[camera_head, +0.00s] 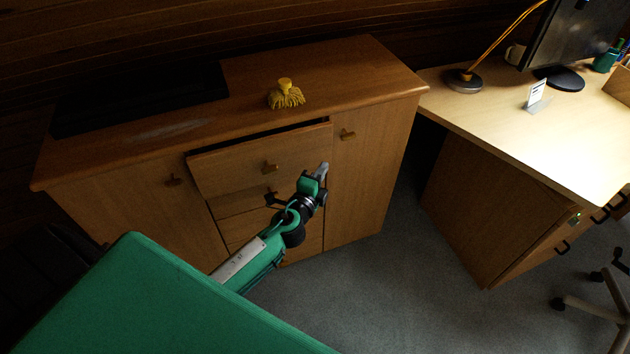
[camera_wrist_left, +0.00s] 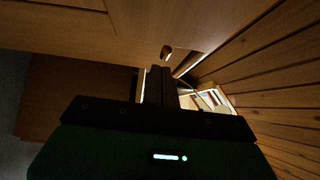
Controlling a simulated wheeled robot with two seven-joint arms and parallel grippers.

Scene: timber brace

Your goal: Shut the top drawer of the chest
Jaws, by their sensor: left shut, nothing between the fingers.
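The wooden chest (camera_head: 365,190) stands against the timber wall. Its top drawer (camera_head: 235,168) is partly open, with a dark gap along its upper edge and a small knob (camera_head: 270,167) on its front. My left gripper (camera_head: 324,168) is shut and empty, in front of the right end of the drawer front in the head view. I cannot tell whether it touches the drawer. In the left wrist view the shut fingers (camera_wrist_left: 158,84) point along a wooden face with a knob (camera_wrist_left: 167,52). My right gripper is not in view.
A yellow brush-like object (camera_head: 286,95) and a flat black item (camera_head: 140,98) lie on the chest top. A desk (camera_head: 490,105) with a lamp base (camera_head: 462,82) and monitor (camera_head: 580,45) stands at right. Grey floor (camera_head: 385,290) is clear between; a chair base (camera_head: 595,300) is at far right.

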